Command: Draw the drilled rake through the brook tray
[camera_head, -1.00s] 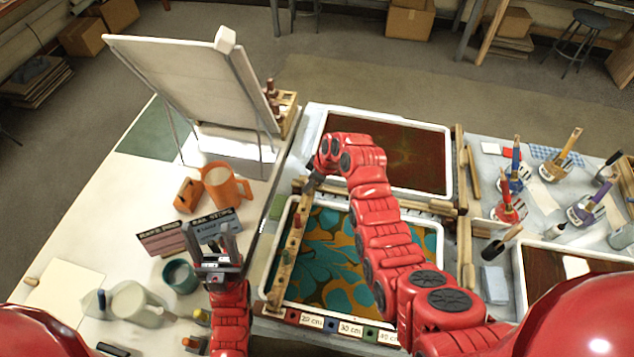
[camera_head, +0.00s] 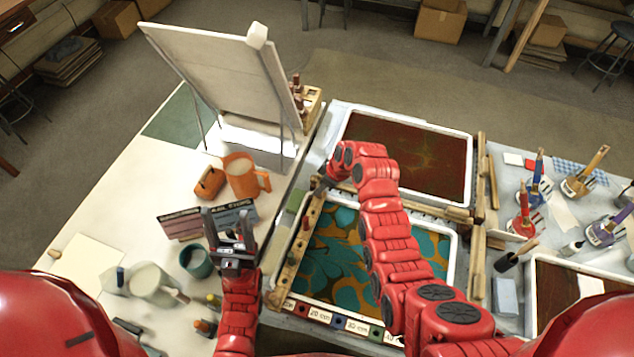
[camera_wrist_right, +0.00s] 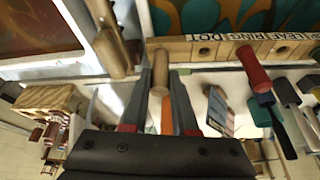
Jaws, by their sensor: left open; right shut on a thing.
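The drilled rake (camera_head: 303,236) is a wooden bar with a row of holes. It lies along the left side of the near tray (camera_head: 452,262), which holds teal and orange marbling. I cannot read a name on this tray. My right gripper (camera_head: 322,186) is at the rake's far end. In the right wrist view its fingers (camera_wrist_right: 161,78) are shut around a wooden peg handle, with the drilled bar (camera_wrist_right: 235,47) just beyond. Whether the rake touches the bath is hidden. My left gripper (camera_head: 228,214) is open and empty above the left table, near the sign cards (camera_head: 190,222).
A dark red-brown tray (camera_head: 472,150) lies behind the near one. An orange mug (camera_head: 240,180), a teal cup (camera_head: 196,262) and a white jug (camera_head: 150,280) stand near my left gripper. A tilted board (camera_head: 215,75) rises behind. Brush pots crowd the right side.

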